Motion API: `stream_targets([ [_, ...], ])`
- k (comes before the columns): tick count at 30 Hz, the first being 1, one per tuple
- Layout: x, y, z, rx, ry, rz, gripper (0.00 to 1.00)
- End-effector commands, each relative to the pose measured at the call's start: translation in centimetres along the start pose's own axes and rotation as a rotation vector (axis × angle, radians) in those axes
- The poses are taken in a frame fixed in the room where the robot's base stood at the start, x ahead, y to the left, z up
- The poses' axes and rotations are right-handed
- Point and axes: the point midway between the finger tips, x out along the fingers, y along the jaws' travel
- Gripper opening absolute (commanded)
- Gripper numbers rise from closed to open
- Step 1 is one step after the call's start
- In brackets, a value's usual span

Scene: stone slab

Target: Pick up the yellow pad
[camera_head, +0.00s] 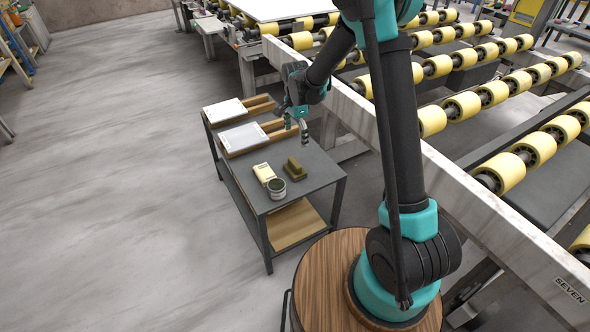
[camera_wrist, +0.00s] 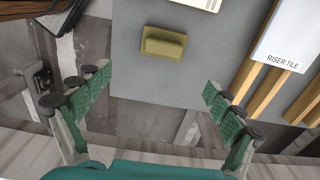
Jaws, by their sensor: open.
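A pale yellow block (camera_head: 263,172) lies on the grey table top, beside a darker olive-yellow block (camera_head: 294,168). I cannot tell for certain which is the yellow pad. In the wrist view the olive-yellow block (camera_wrist: 163,44) has a raised narrower top and lies ahead of the fingers. Only an edge of the pale block (camera_wrist: 205,3), with dark print, shows at the top. My gripper (camera_head: 299,130) is above the table, behind the blocks. In the wrist view my gripper (camera_wrist: 153,84) has its green fingers wide apart, with nothing between them.
A round dark tin (camera_head: 277,188) stands close to both blocks. White tiles (camera_head: 243,136) lie on wooden strips at the table's far end; one is marked RISER TILE (camera_wrist: 287,40). A roller conveyor (camera_head: 450,150) runs along the right. Open floor (camera_head: 110,190) lies left.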

Motion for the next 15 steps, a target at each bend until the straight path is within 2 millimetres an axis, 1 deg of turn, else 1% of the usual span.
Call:
stream_targets([
  [1,1.1,-0.1,0.0,0.0,0.0,0.0,0.93],
  [9,6.5,-0.1,0.0,-0.001,0.0,-0.001,0.93],
  [12,8.1,-0.1,0.0,-0.002,0.0,-0.001,0.93],
  [15,9.2,-0.1,-0.1,-0.002,0.0,-0.001,0.93],
])
